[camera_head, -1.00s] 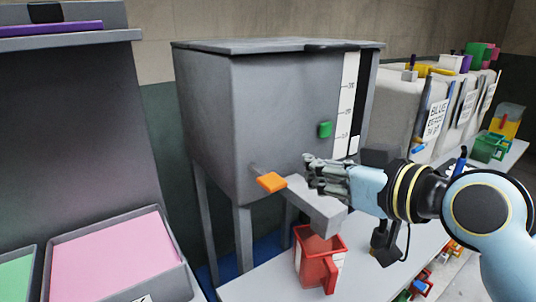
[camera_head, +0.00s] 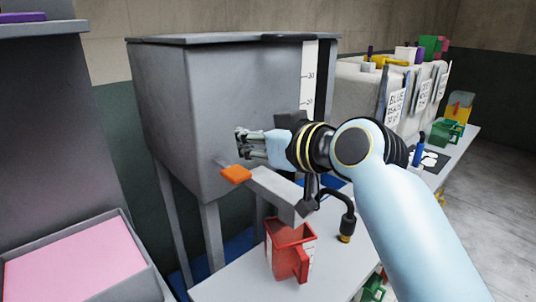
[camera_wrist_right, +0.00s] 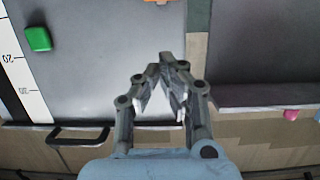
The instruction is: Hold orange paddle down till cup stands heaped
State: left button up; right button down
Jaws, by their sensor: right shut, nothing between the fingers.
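The orange paddle (camera_head: 236,174) sticks out at the front lower edge of the grey hopper (camera_head: 165,110), beside a sloping grey chute (camera_head: 275,190). Its edge shows at the top of the right wrist view (camera_wrist_right: 158,2). The red cup (camera_head: 283,250) stands upright on the white table under the chute's end; I cannot tell what is inside it. My right gripper (camera_head: 240,142) is shut and empty, a little above the paddle and apart from it in the head view. It also shows in the right wrist view (camera_wrist_right: 168,62), fingertips together. My left gripper is out of view.
A black bent-neck device (camera_head: 345,215) stands right of the cup. A bin with a pink fill (camera_head: 80,262) is at left. Bead bags (camera_head: 397,103) stand behind.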

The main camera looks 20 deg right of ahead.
aim_at(243, 173)
jog(key=shift+b+x, duration=0.45)
jog(key=shift+x, duration=0.7)
notch_tip(243, 173, down, 3)
jog(key=shift+r+b, duration=0.1)
jog(key=shift+b, duration=1.1)
jog(key=shift+s+f+b, duration=0.1)
jog(key=shift+f+b, duration=0.45)
jog(key=shift+b, duration=0.1)
jog(key=shift+f+b, duration=0.8)
jog(key=shift+f, duration=0.75)
jog(key=shift+r, duration=0.1)
dwell(2.6)
